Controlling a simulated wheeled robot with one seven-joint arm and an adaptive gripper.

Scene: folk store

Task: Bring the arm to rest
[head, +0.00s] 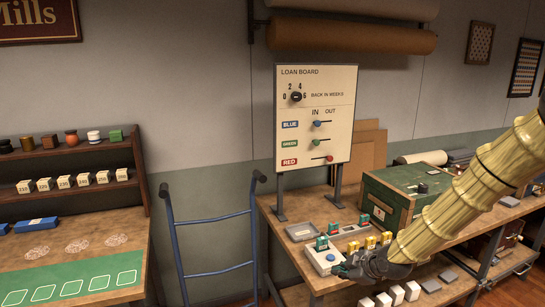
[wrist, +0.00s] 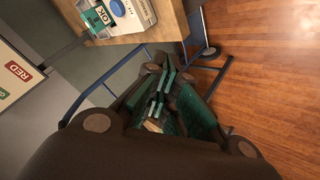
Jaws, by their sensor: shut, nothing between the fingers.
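My arm reaches in from the right edge of the head view, with pale yellow ribbed links. My gripper (head: 345,270) is at its lower end, dark, beside a small white device with a blue button (head: 328,258) on the right-hand bench. In the wrist view my gripper (wrist: 158,105) has its fingers together with nothing seen between them. The wrist view shows the gripper past the bench edge, with the floor and a blue hand truck (wrist: 120,68) behind it. Whether the gripper touches the device cannot be told.
A loan board (head: 315,115) stands on posts at the back of the right bench (head: 285,238). The blue hand truck (head: 210,221) stands between the benches. Wood floor (wrist: 270,70) is clear at right.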

